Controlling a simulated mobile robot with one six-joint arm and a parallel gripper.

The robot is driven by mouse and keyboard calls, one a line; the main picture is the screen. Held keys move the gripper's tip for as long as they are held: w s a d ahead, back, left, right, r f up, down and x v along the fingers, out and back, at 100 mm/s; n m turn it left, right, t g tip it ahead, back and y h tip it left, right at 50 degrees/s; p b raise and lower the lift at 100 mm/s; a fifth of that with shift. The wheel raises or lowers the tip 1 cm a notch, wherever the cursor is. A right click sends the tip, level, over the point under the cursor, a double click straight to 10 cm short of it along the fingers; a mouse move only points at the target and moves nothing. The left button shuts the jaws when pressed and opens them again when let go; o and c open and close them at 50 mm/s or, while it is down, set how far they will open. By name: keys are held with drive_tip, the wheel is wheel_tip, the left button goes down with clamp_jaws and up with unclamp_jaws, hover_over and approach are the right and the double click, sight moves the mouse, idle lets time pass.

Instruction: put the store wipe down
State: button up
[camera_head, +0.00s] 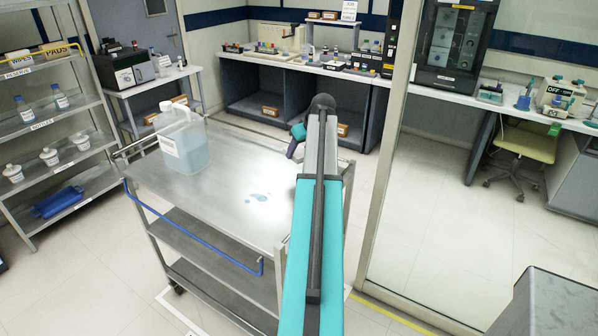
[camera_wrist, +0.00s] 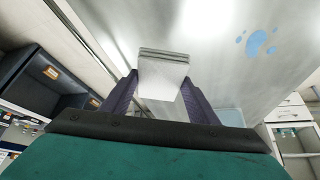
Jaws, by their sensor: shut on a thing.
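The store wipe (camera_wrist: 163,75) is a pale grey-white folded pad in the wrist view. My gripper (camera_wrist: 160,90) has its two dark purple fingers on either side of the wipe and is shut on it. In the head view my gripper (camera_head: 296,142) is over the far right part of the steel cart (camera_head: 222,207); the wipe cannot be made out there. A blue spill (camera_head: 257,197) lies on the cart top, left of my arm. It also shows in the wrist view (camera_wrist: 257,43), apart from the wipe. I cannot tell the wipe's height above the cart.
A large jug (camera_head: 183,140) with a label stands on the cart's far left part. A blue handle (camera_head: 190,236) runs along the cart's near left side. A shelf rack (camera_head: 52,119) stands at left, and a glass partition post (camera_head: 388,150) at right. The cart's middle is mostly clear.

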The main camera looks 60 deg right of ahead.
drive_tip(key=shift+f+p, duration=0.65)
drive_tip(key=shift+f, duration=1.8)
drive_tip(key=shift+f, duration=0.15)
drive_tip(key=shift+f+p, duration=0.6)
drive_tip(key=shift+f, duration=1.15)
drive_tip(key=shift+f, duration=0.1)
drive_tip(key=o, duration=0.9)
drive_tip(key=shift+o, duration=0.2)
drive_tip(key=shift+r, duration=0.2)
drive_tip(key=b+v, duration=0.3)
drive_tip(key=v, duration=0.9)
